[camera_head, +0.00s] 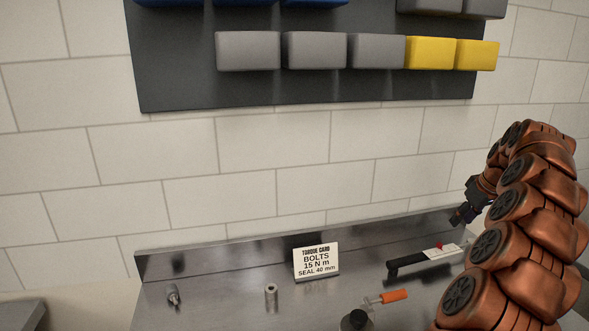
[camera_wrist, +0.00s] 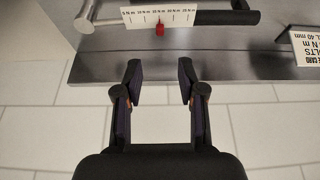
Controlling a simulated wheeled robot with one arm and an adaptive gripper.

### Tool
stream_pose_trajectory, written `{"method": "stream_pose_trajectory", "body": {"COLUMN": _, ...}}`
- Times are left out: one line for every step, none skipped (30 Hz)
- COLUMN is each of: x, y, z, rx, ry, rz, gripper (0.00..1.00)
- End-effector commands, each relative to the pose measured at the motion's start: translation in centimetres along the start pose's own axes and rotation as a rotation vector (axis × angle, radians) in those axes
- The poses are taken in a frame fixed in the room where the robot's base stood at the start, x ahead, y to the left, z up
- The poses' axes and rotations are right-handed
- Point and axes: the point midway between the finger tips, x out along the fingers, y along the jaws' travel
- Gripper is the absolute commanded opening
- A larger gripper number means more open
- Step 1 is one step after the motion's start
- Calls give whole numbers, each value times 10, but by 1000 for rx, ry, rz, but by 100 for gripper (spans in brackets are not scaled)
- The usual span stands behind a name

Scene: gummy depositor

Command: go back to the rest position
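My gripper (camera_wrist: 161,82) is open in the wrist view, with its two dark fingers well apart and nothing between them. In the head view my gripper (camera_head: 462,215) is a small dark shape at the right, at the end of my copper-coloured arm, above the back of the steel bench. Its fingers are too small to tell apart there. A torque wrench (camera_head: 408,262) with a black handle, a white scale and a red pointer lies on the bench below it. The wrench also shows at the top of the wrist view (camera_wrist: 225,18), apart from the fingers.
The steel bench (camera_head: 215,299) holds a torque card (camera_head: 317,262), a metal socket (camera_head: 270,297), a small metal bit (camera_head: 172,295), an orange-handled tool (camera_head: 394,296) and a black round object (camera_head: 356,320). Grey bins (camera_head: 248,50) and yellow bins (camera_head: 430,52) hang on the wall panel.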

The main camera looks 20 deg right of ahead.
Motion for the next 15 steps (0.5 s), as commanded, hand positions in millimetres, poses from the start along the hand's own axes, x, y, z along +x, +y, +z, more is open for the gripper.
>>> {"method": "stream_pose_trajectory", "body": {"x": 0, "y": -2, "z": -1, "rx": -1, "ry": 0, "rz": -2, "gripper": 40}}
{"method": "stream_pose_trajectory", "body": {"x": 0, "y": -4, "z": -2, "rx": -3, "ry": 0, "rz": -5, "gripper": 40}}
{"method": "stream_pose_trajectory", "body": {"x": 0, "y": -10, "z": -4, "rx": -7, "ry": -1, "rz": -11, "gripper": 40}}
{"method": "stream_pose_trajectory", "body": {"x": -1, "y": -16, "z": -6, "rx": -12, "ry": -2, "rz": -18, "gripper": 40}}
{"method": "stream_pose_trajectory", "body": {"x": -1, "y": -24, "z": -8, "rx": -17, "ry": -2, "rz": -26, "gripper": 40}}
{"method": "stream_pose_trajectory", "body": {"x": -3, "y": -37, "z": -13, "rx": -24, "ry": -3, "rz": -38, "gripper": 40}}
{"method": "stream_pose_trajectory", "body": {"x": -5, "y": -49, "z": -16, "rx": -31, "ry": -4, "rz": -48, "gripper": 40}}
{"method": "stream_pose_trajectory", "body": {"x": -5, "y": -62, "z": -19, "rx": -40, "ry": -9, "rz": -61, "gripper": 40}}
{"method": "stream_pose_trajectory", "body": {"x": -5, "y": -82, "z": -22, "rx": -52, "ry": -17, "rz": -79, "gripper": 40}}
{"method": "stream_pose_trajectory", "body": {"x": -8, "y": -97, "z": -25, "rx": -60, "ry": -21, "rz": -90, "gripper": 40}}
{"method": "stream_pose_trajectory", "body": {"x": -10, "y": -112, "z": -26, "rx": -67, "ry": -25, "rz": -102, "gripper": 40}}
{"method": "stream_pose_trajectory", "body": {"x": -10, "y": -132, "z": -27, "rx": -77, "ry": -36, "rz": -118, "gripper": 40}}
{"method": "stream_pose_trajectory", "body": {"x": -12, "y": -146, "z": -28, "rx": -85, "ry": -43, "rz": -127, "gripper": 40}}
{"method": "stream_pose_trajectory", "body": {"x": -14, "y": -160, "z": -27, "rx": -92, "ry": -49, "rz": -136, "gripper": 40}}
{"method": "stream_pose_trajectory", "body": {"x": -16, "y": -180, "z": -26, "rx": -102, "ry": -60, "rz": -148, "gripper": 40}}
